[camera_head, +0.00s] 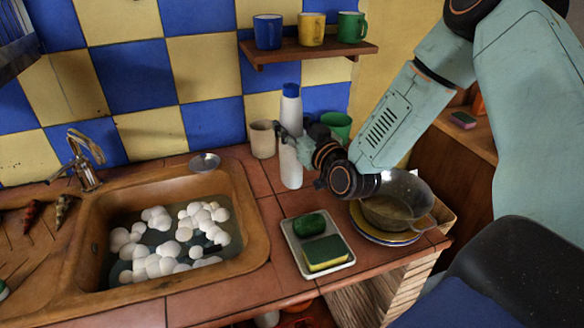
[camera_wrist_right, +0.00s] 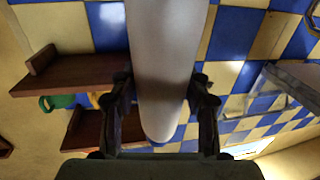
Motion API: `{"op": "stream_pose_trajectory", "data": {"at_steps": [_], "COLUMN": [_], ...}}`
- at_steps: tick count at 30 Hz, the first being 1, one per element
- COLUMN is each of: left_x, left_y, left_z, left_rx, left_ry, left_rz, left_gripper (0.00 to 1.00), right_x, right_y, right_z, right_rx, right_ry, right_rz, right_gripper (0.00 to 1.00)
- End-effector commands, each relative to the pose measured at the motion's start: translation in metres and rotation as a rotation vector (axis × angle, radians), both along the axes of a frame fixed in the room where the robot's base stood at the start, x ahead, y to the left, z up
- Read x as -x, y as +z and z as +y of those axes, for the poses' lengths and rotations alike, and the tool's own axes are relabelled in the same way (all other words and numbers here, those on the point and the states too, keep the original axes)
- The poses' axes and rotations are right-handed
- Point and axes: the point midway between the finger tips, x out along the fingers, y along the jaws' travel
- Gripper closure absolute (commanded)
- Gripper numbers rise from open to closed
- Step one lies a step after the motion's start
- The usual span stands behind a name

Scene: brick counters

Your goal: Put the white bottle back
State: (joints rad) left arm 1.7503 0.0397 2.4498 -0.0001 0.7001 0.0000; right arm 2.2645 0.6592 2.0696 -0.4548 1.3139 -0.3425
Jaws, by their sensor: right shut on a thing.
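The white bottle (camera_head: 291,160) with a blue cap stands upright at the back of the counter, near the tiled wall. My right gripper (camera_head: 286,134) is shut on its middle from the right side. In the right wrist view the white bottle (camera_wrist_right: 163,60) runs between the two fingers of my right gripper (camera_wrist_right: 163,100). Whether the bottle's base touches the counter is hard to tell. My left gripper is not in view.
A beige cup (camera_head: 262,139) stands just left of the bottle and a green cup (camera_head: 337,124) behind my gripper. A shelf (camera_head: 300,52) with mugs hangs above. A tray (camera_head: 318,243) with sponges, a metal pot (camera_head: 397,200) on plates and a sink (camera_head: 92,217) stand nearer.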

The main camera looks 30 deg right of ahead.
Motion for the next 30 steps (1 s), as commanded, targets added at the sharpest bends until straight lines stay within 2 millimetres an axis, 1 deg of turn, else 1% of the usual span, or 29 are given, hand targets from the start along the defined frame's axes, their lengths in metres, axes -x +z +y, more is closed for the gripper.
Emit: {"op": "stream_pose_trajectory", "data": {"at_steps": [1,3,7,12,15,28,29,30], "left_x": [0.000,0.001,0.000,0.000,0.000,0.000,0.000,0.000], "left_y": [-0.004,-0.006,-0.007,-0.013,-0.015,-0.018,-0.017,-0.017], "left_z": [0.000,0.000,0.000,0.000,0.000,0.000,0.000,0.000], "left_rx": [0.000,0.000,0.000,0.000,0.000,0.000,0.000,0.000], "left_ry": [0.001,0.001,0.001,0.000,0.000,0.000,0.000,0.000], "left_rz": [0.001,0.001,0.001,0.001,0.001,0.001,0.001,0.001], "left_gripper": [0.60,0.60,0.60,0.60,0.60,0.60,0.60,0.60], "right_x": [0.000,0.000,0.000,-0.001,-0.001,-0.003,-0.003,-0.002], "right_y": [-0.010,-0.018,-0.026,-0.051,-0.061,-0.066,-0.067,-0.067], "right_z": [0.000,0.000,-0.001,-0.001,-0.001,-0.003,-0.003,-0.003], "right_rx": [0.002,0.003,0.001,0.002,0.002,0.000,0.000,0.000], "right_ry": [0.001,0.002,0.000,0.001,0.002,0.000,0.000,0.000], "right_rz": [-0.001,-0.002,-0.005,-0.003,-0.004,-0.006,-0.002,-0.002], "right_gripper": [0.85,0.85,0.85,0.85,0.85,0.85,0.51,0.47]}}
